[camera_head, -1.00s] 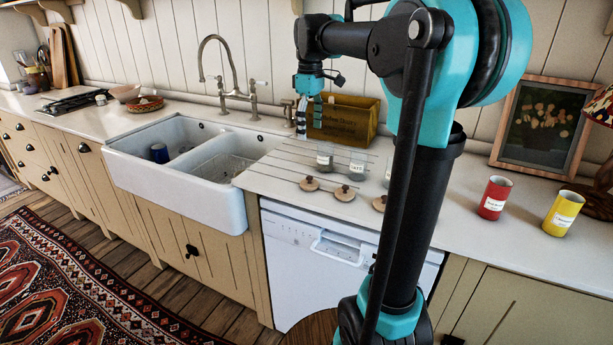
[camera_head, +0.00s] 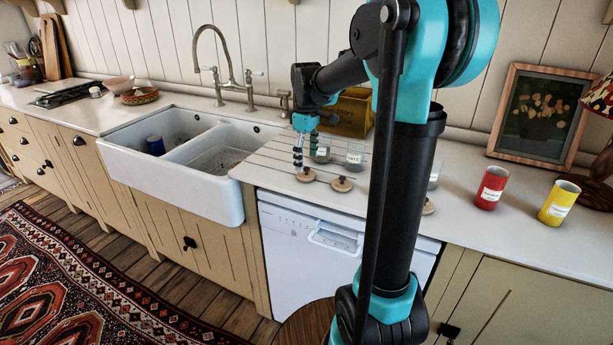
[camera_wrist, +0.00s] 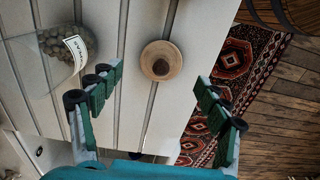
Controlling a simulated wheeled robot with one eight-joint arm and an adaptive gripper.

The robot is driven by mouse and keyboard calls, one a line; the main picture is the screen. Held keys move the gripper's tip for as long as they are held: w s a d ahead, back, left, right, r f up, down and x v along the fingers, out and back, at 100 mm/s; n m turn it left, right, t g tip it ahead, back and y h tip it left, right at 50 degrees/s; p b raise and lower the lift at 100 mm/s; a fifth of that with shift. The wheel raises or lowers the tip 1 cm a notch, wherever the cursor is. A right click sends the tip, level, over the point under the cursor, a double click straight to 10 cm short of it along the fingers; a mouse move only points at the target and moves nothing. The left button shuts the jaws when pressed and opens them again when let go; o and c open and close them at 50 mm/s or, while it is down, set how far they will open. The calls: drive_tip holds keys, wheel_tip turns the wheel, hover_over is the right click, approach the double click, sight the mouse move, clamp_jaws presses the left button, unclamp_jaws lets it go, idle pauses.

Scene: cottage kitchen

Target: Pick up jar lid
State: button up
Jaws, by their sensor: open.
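Round wooden jar lids with dark knobs lie on the counter's drainer grooves. The left lid (camera_head: 306,174) and the middle lid (camera_head: 341,184) show clearly; another lid (camera_head: 428,207) is partly hidden behind my arm. My gripper (camera_head: 305,155) points down just behind the left lid. In the wrist view, one lid (camera_wrist: 161,60) lies ahead of my gripper (camera_wrist: 158,98), roughly centred between the spread fingers. The fingers are open with nothing between them and appear not to touch the lid.
Glass jars stand close behind the lids, one (camera_head: 355,160) labelled; a filled jar (camera_wrist: 62,52) is near the left finger. A sink (camera_head: 215,165) is left, a wooden box (camera_head: 352,113) behind. Red (camera_head: 492,188) and yellow (camera_head: 558,204) cans stand right.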

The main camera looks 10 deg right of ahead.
sight(307, 168)
drive_tip(key=shift+s+f, duration=0.1)
drive_tip(key=shift+f, duration=1.9)
drive_tip(key=shift+c, duration=0.4)
drive_tip(key=c, duration=1)
drive_tip(key=shift+r, duration=0.15)
